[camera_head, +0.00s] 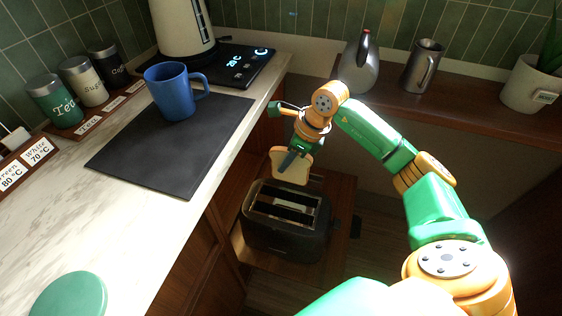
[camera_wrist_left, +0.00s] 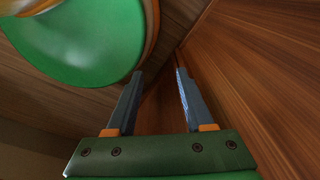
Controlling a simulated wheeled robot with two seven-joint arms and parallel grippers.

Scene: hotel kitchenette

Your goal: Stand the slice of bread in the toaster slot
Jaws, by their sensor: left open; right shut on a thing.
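In the head view, the slice of bread (camera_head: 283,172) hangs upright from my right gripper (camera_head: 290,158), which is shut on its upper part. The black toaster (camera_head: 290,238) stands on a low wooden surface below, with two long slots in its top. The bread is above the toaster's back edge, seemingly apart from it and not in a slot; its exact height is hard to judge. My left gripper (camera_wrist_left: 157,88) shows only in the left wrist view. It is open, with nothing between its fingers.
A marble counter (camera_head: 130,240) runs along the left, with a black mat (camera_head: 180,160) and a blue mug (camera_head: 172,92). A white kettle (camera_head: 183,28) stands behind. A wooden shelf (camera_head: 450,115) at the back right holds a metal jug (camera_head: 422,68) and a silver pot (camera_head: 358,68).

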